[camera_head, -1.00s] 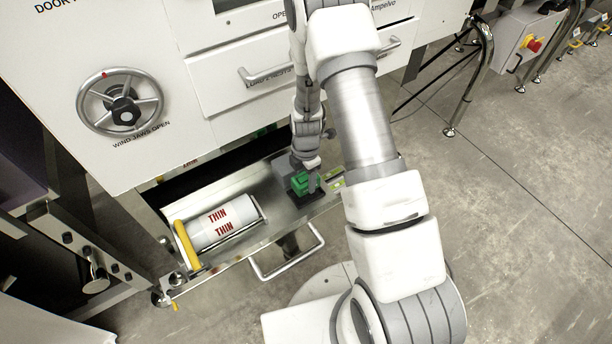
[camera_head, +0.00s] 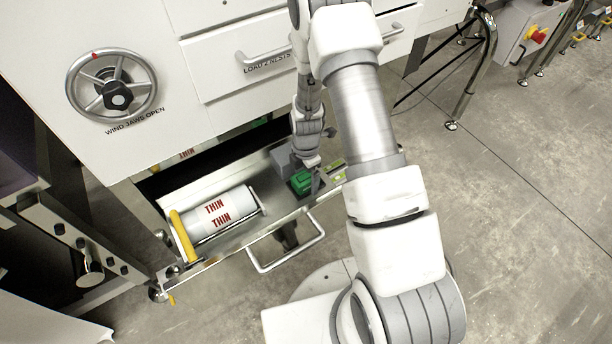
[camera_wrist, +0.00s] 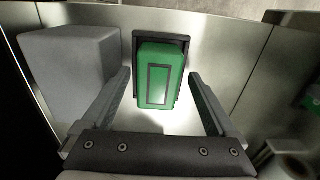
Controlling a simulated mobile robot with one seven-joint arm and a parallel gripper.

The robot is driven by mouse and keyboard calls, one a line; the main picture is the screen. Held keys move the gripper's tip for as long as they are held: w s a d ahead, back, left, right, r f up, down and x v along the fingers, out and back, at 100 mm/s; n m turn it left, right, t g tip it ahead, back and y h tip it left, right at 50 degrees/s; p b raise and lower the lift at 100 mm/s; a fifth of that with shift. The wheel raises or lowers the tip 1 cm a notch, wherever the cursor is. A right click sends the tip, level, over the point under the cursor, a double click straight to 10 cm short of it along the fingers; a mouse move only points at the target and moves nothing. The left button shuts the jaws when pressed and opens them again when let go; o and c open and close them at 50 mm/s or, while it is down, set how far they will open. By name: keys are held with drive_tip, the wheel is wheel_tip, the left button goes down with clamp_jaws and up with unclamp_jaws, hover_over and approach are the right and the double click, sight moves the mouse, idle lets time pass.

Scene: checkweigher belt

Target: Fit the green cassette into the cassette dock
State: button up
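The green cassette (camera_head: 302,182) sits near the right end of the metal tray. In the wrist view the cassette (camera_wrist: 158,82) shows its green face with a dark rectangular outline. A black frame, seemingly the cassette dock (camera_wrist: 160,37), shows behind its far end and along its upper sides. I cannot tell how deeply the cassette is seated. My gripper (camera_wrist: 159,72) is open, with one finger on each side of the cassette and a visible gap on both sides. In the head view my gripper (camera_head: 314,170) is above the tray beside the cassette, its fingers partly hidden.
A grey block (camera_wrist: 70,68) stands close left of the cassette. A white roll marked THIN (camera_head: 222,213) lies on the tray's left part, by a yellow bar (camera_head: 184,236). The machine front with drawers (camera_head: 240,85) rises behind. A tray handle (camera_head: 290,252) juts out in front.

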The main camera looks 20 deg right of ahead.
drive_tip(key=shift+r, duration=0.1)
wheel_tip(320, 180, up, 17)
drive_tip(key=p, duration=0.6)
drive_tip(key=shift+r, duration=0.15)
